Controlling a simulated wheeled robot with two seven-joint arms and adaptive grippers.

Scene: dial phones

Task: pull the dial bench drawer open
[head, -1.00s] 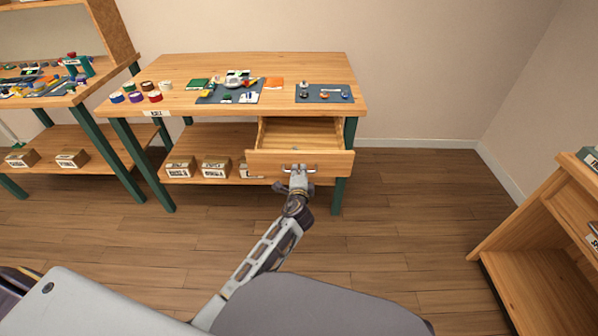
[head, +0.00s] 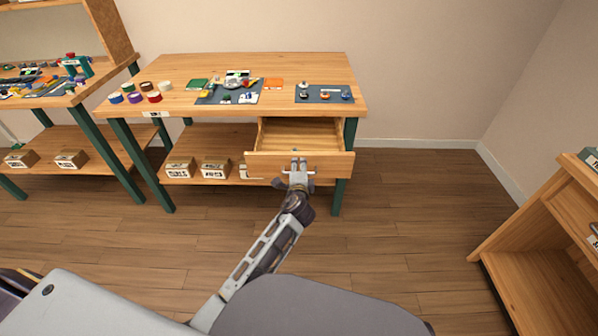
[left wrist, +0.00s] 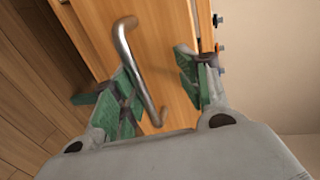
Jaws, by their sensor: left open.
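The dial bench drawer (head: 262,165) stands out from under the right part of the bench top (head: 215,104), and its inside shows from above. My left gripper (head: 298,173) is in front of the drawer face. In the left wrist view, the metal bar handle (left wrist: 127,48) runs between the open fingers of the left gripper (left wrist: 157,88), with green pads on both sides. The fingers are apart and not closed on the bar. In the head view the gripper partly covers the handle. My right gripper is not in view.
On the bench lie tape rolls (head: 154,97), a dark mat with parts (head: 217,98) and a second mat (head: 312,99). Labelled boxes (head: 215,168) stand on the lower shelf. A wooden shelf unit (head: 535,232) is at the right. The floor between is clear.

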